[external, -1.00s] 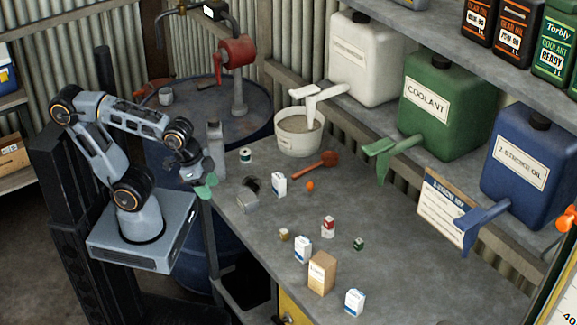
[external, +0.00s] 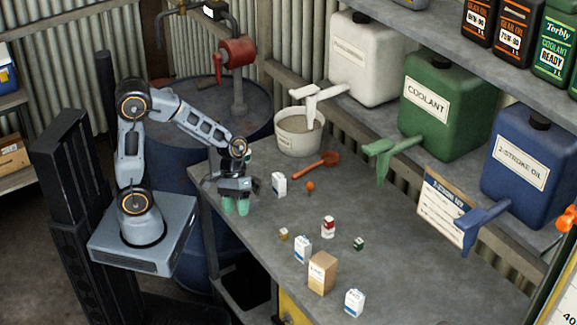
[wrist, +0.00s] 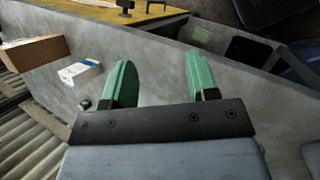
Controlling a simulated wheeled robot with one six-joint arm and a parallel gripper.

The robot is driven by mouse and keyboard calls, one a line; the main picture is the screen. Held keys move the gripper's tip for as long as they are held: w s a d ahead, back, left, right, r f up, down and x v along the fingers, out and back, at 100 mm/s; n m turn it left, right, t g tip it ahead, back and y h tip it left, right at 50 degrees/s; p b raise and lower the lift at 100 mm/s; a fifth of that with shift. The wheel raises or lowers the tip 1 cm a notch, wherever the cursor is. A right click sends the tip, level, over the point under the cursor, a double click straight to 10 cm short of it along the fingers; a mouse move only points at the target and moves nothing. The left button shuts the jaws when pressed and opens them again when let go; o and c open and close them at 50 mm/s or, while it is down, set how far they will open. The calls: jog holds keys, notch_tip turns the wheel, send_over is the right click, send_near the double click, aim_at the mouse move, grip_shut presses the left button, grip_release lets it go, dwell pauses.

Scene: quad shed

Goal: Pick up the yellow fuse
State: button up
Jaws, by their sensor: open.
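No thing is clearly a yellow fuse. A small yellowish-tan block (external: 284,234) on the bench in the external view is the nearest in colour, but it is too small to identify. My gripper (external: 235,206) is above the left part of the bench, to the left of that block and apart from it. Its green fingers point down. In the wrist view my gripper (wrist: 160,80) has its fingers spread, with only grey bench between them. The tan block cannot be made out in the wrist view.
The grey bench (external: 400,270) also holds a white carton (external: 279,185), an orange piece (external: 310,187), a red scoop (external: 318,165), a red-and-white bottle (external: 328,227), a green box (external: 359,244), a blue-white carton (external: 303,249) and a brown box (external: 321,272). Funnels overhang its back.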

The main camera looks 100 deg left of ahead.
jog(key=w+n+t+h, duration=0.1)
jog(key=n, duration=0.1)
jog(key=w+a+f+n+t+h, duration=0.1)
jog(key=w+n, duration=0.1)
jog(key=n, duration=0.1)
jog(key=w+a+f+n+t+h, duration=0.1)
jog(key=w+n, duration=0.1)
jog(key=shift+a+f, duration=0.15)
jog(key=shift+a, duration=0.1)
jog(key=w+a+r+n+t, duration=0.2)
jog(key=w+r+n+t, duration=0.25)
jog(key=w+n, duration=0.2)
jog(key=n, duration=0.1)
send_near(283, 229)
jog(key=shift+h, duration=0.4)
jog(key=x, duration=0.5)
jog(key=shift+a+f, duration=0.15)
jog(key=shift+f, duration=0.25)
jog(key=shift+p+x, duration=0.5)
jog(key=shift+x, duration=2.05)
jog(key=shift+c, duration=0.4)
grip_shut()
